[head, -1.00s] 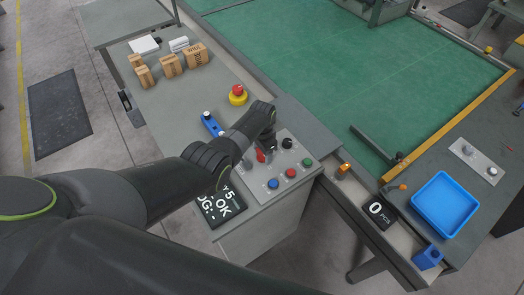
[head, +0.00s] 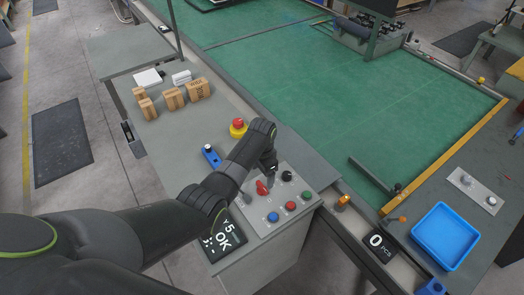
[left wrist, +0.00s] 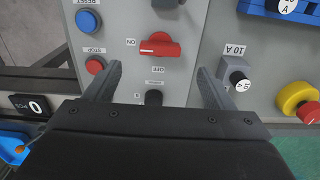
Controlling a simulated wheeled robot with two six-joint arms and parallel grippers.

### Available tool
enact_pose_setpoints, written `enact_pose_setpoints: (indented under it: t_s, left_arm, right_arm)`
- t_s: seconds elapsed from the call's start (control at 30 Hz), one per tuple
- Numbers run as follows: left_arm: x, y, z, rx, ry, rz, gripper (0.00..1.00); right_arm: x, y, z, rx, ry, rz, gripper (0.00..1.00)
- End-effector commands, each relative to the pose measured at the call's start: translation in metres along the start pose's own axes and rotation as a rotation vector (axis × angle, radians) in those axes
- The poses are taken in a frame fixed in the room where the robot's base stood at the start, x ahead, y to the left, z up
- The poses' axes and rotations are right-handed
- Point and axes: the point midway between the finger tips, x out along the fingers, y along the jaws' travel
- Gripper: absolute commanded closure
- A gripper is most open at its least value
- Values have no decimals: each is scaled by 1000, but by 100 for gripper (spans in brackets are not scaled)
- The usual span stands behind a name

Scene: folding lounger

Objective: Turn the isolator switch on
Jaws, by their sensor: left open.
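The isolator switch is a red rotary handle (head: 262,187) on the sloped grey control panel (head: 252,215). In the left wrist view the red handle (left wrist: 160,46) lies across the picture, its white-marked end at the left beside the ON label (left wrist: 131,42). The OFF label (left wrist: 158,69) is below it. My left gripper (head: 270,174) hovers over the panel near the handle. In the left wrist view its fingers (left wrist: 160,72) are open, with nothing held, and the handle lies beyond the tips. My right gripper is out of view.
A black knob (left wrist: 153,97) lies under the finger gap, and a 10 A knob (left wrist: 235,75) is by one fingertip. Blue (head: 273,216), red (head: 291,206) and green (head: 306,196) buttons line the panel. A yellow-and-red emergency stop (head: 238,127) stands behind.

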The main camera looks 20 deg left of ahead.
Motion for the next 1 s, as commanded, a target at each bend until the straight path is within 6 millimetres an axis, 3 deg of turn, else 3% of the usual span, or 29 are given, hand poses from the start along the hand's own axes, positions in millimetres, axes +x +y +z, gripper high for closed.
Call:
enact_pose_setpoints:
  t_s: [0.53,0.7,1.0]
  left_arm:
    - [-91,-1,-1,1,4,-3,24]
    - [-102,0,0,1,1,-1,24]
    - [-103,0,0,1,1,-1,24]
  right_arm:
    - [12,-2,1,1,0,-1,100]
    - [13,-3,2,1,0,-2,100]
    - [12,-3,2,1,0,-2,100]
